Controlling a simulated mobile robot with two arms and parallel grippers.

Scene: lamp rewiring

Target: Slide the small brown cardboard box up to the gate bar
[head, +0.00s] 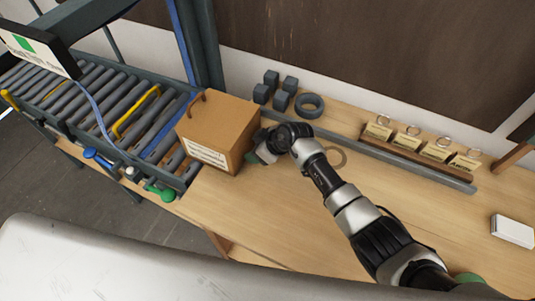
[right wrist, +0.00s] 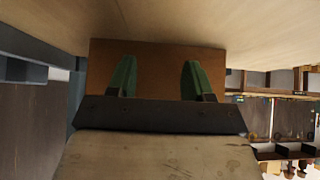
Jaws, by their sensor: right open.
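The small brown cardboard box (head: 222,123) stands upright at the right end of the roller conveyor, where it meets the wooden bench. It has a white label on its front and a brown handle on top. A yellow bar (head: 136,112), which may be the gate bar, lies across the rollers to its left, with a gap of rollers between. My right gripper (head: 257,157) is low at the box's right face. In the right wrist view its green fingers (right wrist: 158,80) are apart, in front of the brown box face (right wrist: 155,60); contact cannot be told. My left gripper is not seen.
The roller conveyor (head: 60,85) runs left, with a sign panel (head: 38,48) above it and green and blue knobs along its front edge. Dark blocks (head: 272,90), a dark ring (head: 309,105) and a long grey rail (head: 400,163) are behind my right arm.

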